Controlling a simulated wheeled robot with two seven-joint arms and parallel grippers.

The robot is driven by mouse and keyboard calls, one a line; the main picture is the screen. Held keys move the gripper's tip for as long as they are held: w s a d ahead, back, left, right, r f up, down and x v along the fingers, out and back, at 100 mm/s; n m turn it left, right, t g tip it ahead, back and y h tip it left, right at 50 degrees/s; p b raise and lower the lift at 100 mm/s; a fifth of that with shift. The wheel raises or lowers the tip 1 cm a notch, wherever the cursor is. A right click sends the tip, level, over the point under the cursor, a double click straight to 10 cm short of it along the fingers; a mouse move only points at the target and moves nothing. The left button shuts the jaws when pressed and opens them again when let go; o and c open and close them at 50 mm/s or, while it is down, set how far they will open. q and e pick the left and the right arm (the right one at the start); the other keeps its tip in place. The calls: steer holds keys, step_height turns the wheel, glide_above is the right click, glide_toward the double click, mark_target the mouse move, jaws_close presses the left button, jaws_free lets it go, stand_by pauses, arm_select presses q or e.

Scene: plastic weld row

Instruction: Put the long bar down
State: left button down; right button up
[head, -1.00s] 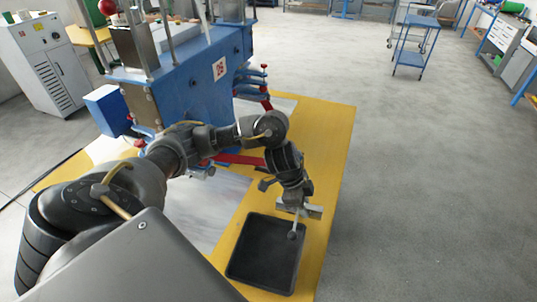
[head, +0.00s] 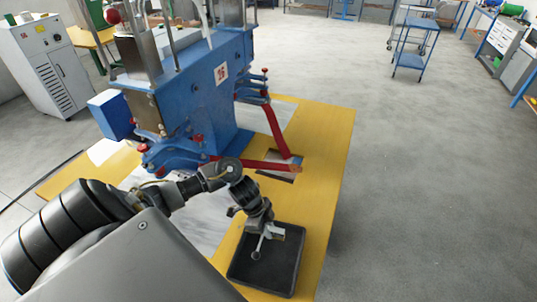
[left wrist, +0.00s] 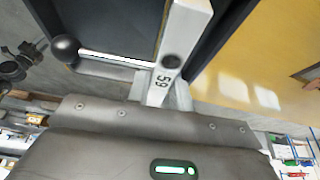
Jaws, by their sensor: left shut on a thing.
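The long bar (left wrist: 180,45) is a pale metal bar marked 59, with a thin rod ending in a black ball knob (left wrist: 65,49). My left gripper (left wrist: 157,92) is shut on one end of it. In the head view my left gripper (head: 266,226) points down over a black tray (head: 278,277), with the rod and ball (head: 256,255) over the tray's inside. I cannot tell whether the bar touches the tray; the gripper hides part of it. My right gripper is not in view.
The tray lies on the yellow tabletop (head: 325,190) near its front right edge. Open grey floor is at the right.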

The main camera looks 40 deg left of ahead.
arm_select(q)
steer(key=shift+f, duration=3)
steer(key=shift+f, duration=0.1)
steer(key=c, duration=1.3)
jaws_free()
steer(key=shift+o, duration=0.2)
steer(key=shift+r, duration=0.25)
steer(key=v, duration=1.1)
steer(key=shift+s+a+r, duration=0.1)
steer(key=shift+a+r, duration=0.15)
steer(key=shift+r, duration=0.05)
